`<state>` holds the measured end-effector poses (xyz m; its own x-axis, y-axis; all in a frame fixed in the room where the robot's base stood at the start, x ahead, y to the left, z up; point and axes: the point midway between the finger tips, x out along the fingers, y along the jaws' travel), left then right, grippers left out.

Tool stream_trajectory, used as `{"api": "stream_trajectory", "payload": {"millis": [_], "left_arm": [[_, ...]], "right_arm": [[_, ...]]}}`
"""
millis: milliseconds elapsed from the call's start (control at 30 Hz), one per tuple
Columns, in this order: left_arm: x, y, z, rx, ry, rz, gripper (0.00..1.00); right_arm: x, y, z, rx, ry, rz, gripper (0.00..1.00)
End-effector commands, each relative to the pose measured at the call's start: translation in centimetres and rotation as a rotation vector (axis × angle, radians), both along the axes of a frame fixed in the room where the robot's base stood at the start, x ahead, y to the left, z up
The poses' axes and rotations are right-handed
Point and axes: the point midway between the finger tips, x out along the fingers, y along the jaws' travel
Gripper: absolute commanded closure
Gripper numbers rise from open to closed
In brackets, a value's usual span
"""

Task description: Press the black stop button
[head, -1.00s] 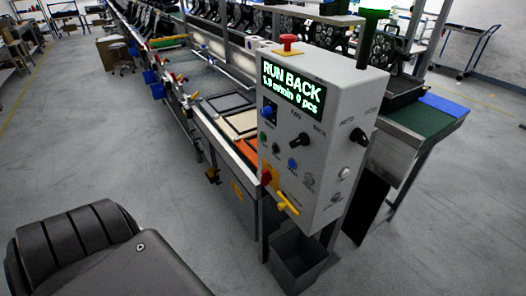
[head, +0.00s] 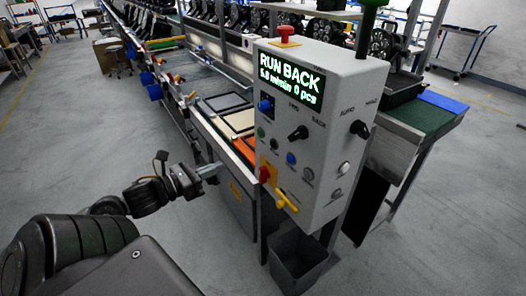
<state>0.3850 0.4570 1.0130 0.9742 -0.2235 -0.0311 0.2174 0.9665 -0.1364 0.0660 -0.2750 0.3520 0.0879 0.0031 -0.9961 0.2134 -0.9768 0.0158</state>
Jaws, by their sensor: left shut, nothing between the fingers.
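The grey control box (head: 318,125) stands right of centre, its front panel facing me. The black button is unobstructed. My right gripper is not in view.
A black selector knob (head: 298,132), a red-yellow switch (head: 267,174) and a yellow handle (head: 287,201) share the panel. A red mushroom button (head: 285,33) tops the box. A grey bin (head: 297,262) stands below. Floor at left is free.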

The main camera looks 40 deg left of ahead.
Motion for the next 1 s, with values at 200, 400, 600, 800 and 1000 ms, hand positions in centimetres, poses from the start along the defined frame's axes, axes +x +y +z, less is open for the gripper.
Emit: {"api": "stream_trajectory", "payload": {"millis": [200, 400, 600, 800, 1000], "left_arm": [[-0.6, -2.5, 2.6, 0.129, -0.066, -0.072, 1.00], [-0.5, -2.4, 2.6, 0.128, -0.066, -0.071, 1.00], [0.1, -2.6, 2.7, 0.126, -0.068, -0.071, 1.00], [2.8, -3.4, 3.0, 0.124, -0.070, -0.070, 1.00], [6.4, -4.4, 3.0, 0.124, -0.070, -0.068, 1.00]], "right_arm": [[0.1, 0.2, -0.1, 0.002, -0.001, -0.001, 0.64], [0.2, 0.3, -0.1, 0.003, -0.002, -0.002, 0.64], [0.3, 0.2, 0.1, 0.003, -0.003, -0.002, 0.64], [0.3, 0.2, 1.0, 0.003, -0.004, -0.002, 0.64], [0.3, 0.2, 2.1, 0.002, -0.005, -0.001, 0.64]]}}
